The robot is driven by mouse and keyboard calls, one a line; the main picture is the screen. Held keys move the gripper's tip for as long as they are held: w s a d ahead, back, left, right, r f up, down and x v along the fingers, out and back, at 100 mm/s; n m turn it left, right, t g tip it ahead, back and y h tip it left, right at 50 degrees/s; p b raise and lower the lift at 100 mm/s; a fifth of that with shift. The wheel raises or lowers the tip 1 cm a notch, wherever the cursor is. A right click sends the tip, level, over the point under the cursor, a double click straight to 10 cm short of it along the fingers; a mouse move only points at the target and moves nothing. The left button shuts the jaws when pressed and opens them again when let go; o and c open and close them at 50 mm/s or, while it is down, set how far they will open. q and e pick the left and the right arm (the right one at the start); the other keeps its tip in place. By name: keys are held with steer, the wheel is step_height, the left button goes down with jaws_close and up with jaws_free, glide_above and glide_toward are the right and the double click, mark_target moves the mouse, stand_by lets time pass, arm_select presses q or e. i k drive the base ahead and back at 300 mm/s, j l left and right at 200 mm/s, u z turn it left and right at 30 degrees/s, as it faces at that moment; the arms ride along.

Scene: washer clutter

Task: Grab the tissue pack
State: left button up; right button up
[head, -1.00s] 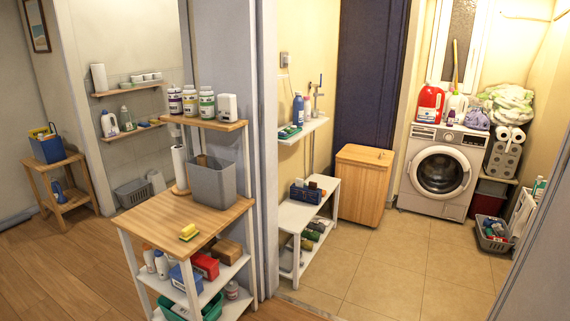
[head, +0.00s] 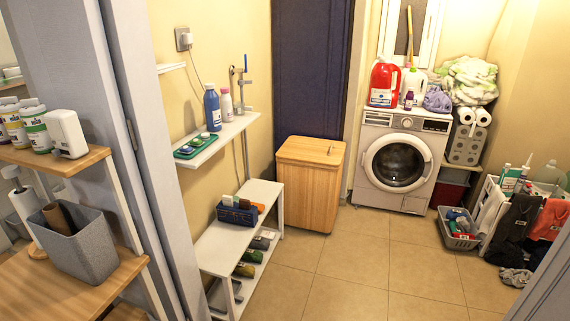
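A wrapped pack of white rolls (head: 466,146), which looks like the tissue pack, stands right of the washing machine in the head view. Two loose white rolls (head: 474,117) sit on top of it. It rests above a dark red bin (head: 452,187), and its left side is close to the washer (head: 402,160). Neither of my grippers is in view.
A doorway edge (head: 160,130) and a shelf unit with a grey bin (head: 80,240) stand at left. A white bench (head: 240,227) and wooden cabinet (head: 310,185) line the left wall. A grey basket (head: 456,238) sits on the floor. The tiled floor (head: 370,270) is clear in the middle.

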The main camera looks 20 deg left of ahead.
mark_target(227, 201)
steer(key=i, duration=1.65)
steer(key=i+u, duration=0.3)
steer(key=i, duration=0.2)
steer(key=i+l+u, duration=0.3)
steer(key=i, duration=0.15)
steer(key=i+l+u, duration=0.3)
steer(key=i, duration=0.15)
steer(key=i+l+u, duration=0.2)
steer(key=i+u, duration=0.25)
steer(key=i+l+u, duration=0.25)
steer(key=u, duration=0.25)
steer(key=i+l, duration=0.05)
